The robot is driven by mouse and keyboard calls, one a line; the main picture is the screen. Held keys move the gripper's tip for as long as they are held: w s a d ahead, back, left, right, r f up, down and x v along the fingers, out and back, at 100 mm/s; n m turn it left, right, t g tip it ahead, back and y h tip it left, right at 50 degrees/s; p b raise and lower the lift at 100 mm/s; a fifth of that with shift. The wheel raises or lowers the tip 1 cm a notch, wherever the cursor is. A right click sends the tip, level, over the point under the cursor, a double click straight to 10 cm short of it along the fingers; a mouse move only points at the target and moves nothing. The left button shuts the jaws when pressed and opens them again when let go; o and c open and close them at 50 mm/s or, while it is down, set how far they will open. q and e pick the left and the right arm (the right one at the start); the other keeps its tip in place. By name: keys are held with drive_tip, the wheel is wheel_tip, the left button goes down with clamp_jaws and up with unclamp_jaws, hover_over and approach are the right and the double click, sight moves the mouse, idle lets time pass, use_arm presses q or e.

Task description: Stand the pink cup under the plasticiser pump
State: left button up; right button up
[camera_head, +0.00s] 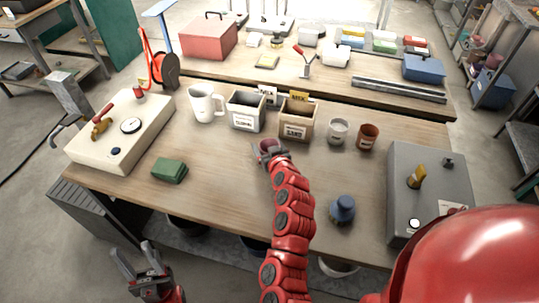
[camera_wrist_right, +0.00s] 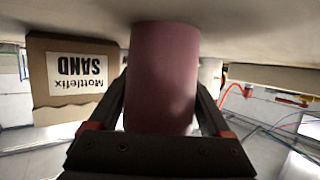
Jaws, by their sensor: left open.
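The pink cup (camera_head: 267,144) is near the middle of the bench, in front of the SAND bin. In the right wrist view the cup (camera_wrist_right: 163,75) fills the space between my right fingers, which press on both its sides. My right gripper (camera_head: 268,153) is shut on it; whether its base touches the bench is unclear. My left gripper (camera_head: 135,255) is open and empty, low in front of the bench. No pump label is readable. A cream unit (camera_head: 120,130) with a brass fitting and dial stands at left, and a grey unit (camera_head: 430,185) with a yellow lever at right.
The SAND bin (camera_head: 297,122) also shows in the right wrist view (camera_wrist_right: 60,105). Another bin (camera_head: 246,112) and a white jug (camera_head: 201,102) stand left of it; a grey cup (camera_head: 338,131) and a brown cup (camera_head: 367,137) stand right. A green block (camera_head: 169,170) and blue object (camera_head: 342,210) are nearer.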

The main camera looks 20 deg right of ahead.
drive_tip(key=c, duration=1)
